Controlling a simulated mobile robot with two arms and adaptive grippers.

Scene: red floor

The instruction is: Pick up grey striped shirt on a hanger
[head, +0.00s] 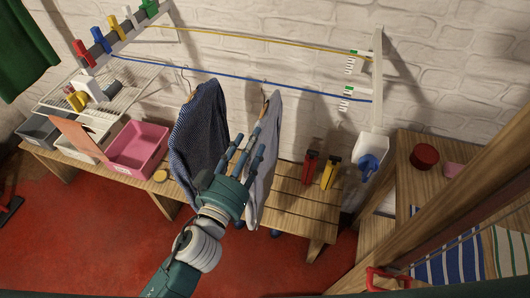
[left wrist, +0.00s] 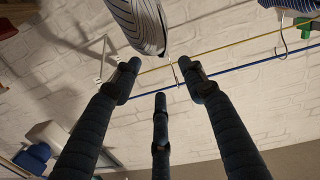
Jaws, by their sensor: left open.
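The grey striped shirt (head: 269,150) hangs from a hanger on the blue line, to the right of a dark blue shirt (head: 197,130). In the left wrist view, the striped shirt (left wrist: 140,22) shows at the top, with a thin hanger hook (left wrist: 173,72) near the lines. My left gripper (head: 248,146) is in front of the shirt in the head view and partly covers it. Whether a finger touches the shirt cannot be told. My right gripper is not in view.
The blue line (head: 310,92) and yellow line (head: 290,43) run along the white brick wall. A wooden bench (head: 285,203) below holds a pink tub (head: 140,150), a red bottle (head: 310,167) and a yellow bottle (head: 330,172). Wooden shelving stands at the right. Red floor is open at front left.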

